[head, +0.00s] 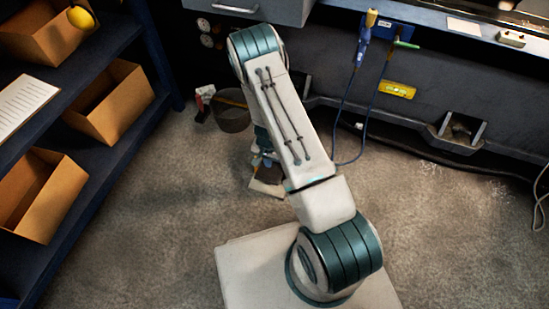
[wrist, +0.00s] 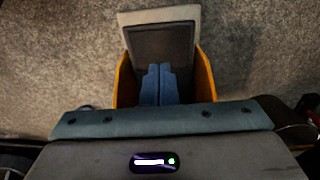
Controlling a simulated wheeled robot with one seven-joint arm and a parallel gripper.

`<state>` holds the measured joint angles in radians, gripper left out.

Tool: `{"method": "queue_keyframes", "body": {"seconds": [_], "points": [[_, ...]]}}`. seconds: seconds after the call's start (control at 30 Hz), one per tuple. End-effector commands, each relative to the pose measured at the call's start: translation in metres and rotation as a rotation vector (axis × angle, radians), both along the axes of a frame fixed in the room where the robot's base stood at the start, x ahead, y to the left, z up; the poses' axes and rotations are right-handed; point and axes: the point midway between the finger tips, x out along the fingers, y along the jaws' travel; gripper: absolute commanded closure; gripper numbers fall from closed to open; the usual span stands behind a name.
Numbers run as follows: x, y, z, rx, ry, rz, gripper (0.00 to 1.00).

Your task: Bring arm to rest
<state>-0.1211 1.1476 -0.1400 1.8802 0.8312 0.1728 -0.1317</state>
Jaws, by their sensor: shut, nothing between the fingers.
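My arm (head: 285,115) rises from my base and bends over at the top. My gripper (head: 266,172) hangs beside the lower arm link, partly hidden by it and small in the head view. In the wrist view the two blue fingers of my gripper (wrist: 158,82) lie side by side, touching, with nothing between them. Orange side pieces flank the fingers. A pale-edged dark panel (wrist: 160,42) shows just beyond the fingertips; I cannot tell whether it touches them.
A blue shelf with cardboard boxes (head: 112,103) stands at the left. A dark bin (head: 232,112) stands on the floor behind the arm. A bench with hanging blue cables (head: 366,50) runs along the back. The carpet-like grey floor (head: 440,240) at the right is clear.

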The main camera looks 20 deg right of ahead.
Motion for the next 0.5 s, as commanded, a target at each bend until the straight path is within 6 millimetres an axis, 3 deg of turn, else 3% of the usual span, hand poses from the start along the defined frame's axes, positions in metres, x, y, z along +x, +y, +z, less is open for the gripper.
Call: {"method": "queue_keyframes", "body": {"seconds": [0.4,0.5], "points": [[0.000,0.000,-0.001,0.000,0.000,0.001,1.00],[0.003,0.002,0.015,0.007,-0.007,0.006,1.00]]}}
